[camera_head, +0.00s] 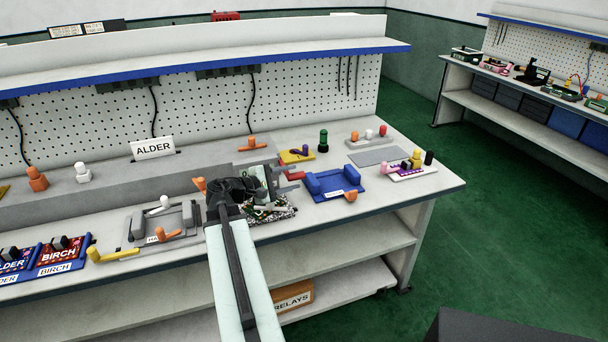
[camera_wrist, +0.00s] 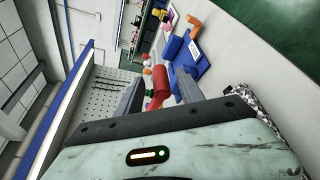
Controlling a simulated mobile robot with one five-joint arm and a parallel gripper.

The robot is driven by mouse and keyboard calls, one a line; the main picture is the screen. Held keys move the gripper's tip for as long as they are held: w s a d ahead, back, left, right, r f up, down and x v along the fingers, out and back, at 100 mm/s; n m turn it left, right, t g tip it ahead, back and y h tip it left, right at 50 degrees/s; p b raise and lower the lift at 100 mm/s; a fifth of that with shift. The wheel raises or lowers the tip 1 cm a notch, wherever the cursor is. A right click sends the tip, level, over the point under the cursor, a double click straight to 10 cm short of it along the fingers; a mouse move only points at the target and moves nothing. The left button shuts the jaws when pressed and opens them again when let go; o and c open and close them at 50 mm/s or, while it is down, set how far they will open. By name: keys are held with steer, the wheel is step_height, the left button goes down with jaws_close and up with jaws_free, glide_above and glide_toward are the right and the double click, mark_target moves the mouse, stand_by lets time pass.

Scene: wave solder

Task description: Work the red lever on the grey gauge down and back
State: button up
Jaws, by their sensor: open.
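The red lever (camera_head: 294,175) shows in the head view just right of my gripper (camera_head: 272,181), partly covered by it. In the wrist view the red lever (camera_wrist: 161,82) is a thick red bar between the two grey fingers of my gripper (camera_wrist: 159,88). The fingers stand apart on either side of it, and I see no clear contact. My gripper is open. The body of the grey gauge is mostly hidden behind my gripper.
A blue cradle (camera_head: 334,184) sits close to the right on the bench. A yellow block (camera_head: 296,156) and a dark green peg (camera_head: 323,141) stand behind. A grey fixture (camera_head: 165,222) is on the left. A flat grey mat (camera_head: 375,156) lies bare at the right.

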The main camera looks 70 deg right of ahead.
mark_target(305, 174)
steer(key=b+x, duration=0.1)
steer(key=x, duration=0.5)
steer(key=shift+d+f, duration=0.15)
steer(key=shift+d, duration=0.15)
jaws_close()
stand_by(0.9)
